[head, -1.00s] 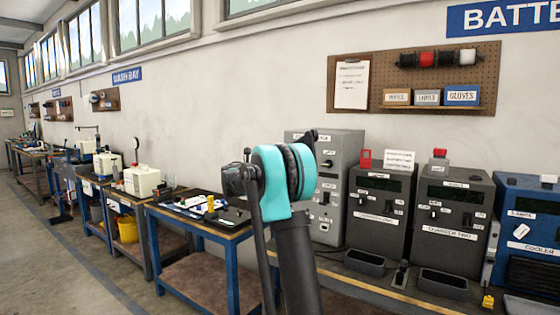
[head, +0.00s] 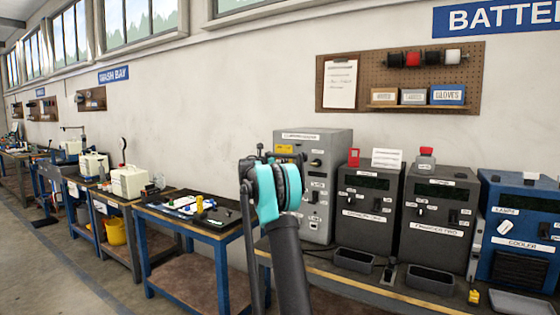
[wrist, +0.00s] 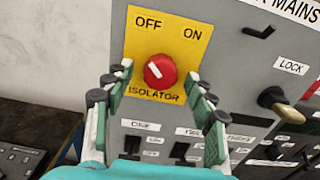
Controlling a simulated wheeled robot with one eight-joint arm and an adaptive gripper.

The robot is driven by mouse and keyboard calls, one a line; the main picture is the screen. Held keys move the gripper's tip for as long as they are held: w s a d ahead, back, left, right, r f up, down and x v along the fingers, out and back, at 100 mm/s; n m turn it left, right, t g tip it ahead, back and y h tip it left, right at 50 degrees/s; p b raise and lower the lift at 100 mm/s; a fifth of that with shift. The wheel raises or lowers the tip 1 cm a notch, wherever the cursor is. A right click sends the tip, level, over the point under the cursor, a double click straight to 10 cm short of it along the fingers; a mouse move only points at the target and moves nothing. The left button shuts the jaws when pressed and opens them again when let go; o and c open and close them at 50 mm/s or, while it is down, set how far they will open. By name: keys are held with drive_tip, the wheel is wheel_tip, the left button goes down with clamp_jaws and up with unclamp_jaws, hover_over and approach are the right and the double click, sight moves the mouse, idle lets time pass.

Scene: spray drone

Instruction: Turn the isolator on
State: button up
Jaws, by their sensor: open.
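The isolator is a round red knob (wrist: 159,71) on a yellow plate (wrist: 192,62) marked OFF at upper left and ON at upper right. Its white mark points up and left, toward OFF. In the head view the yellow plate (head: 284,149) is small, high on the left of the grey cabinet (head: 318,215). My gripper (wrist: 160,82) is open in the wrist view, with its fingers apart to the left and right of the knob and slightly below it. Whether any finger touches the panel I cannot tell. In the head view my arm's end hides part of the cabinet's left side.
A LOCK key switch (wrist: 272,98) sticks out right of the isolator. Small switches (wrist: 180,150) sit below it. Two dark chargers (head: 366,215) and a blue cooler (head: 520,230) stand right of the cabinet. A blue-framed bench (head: 190,232) is at left.

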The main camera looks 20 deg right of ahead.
drive_tip(key=shift+w+d, duration=0.35)
drive_tip(key=shift+d, duration=0.1)
drive_tip(key=c, duration=1.2)
drive_tip(key=shift+o, duration=0.2)
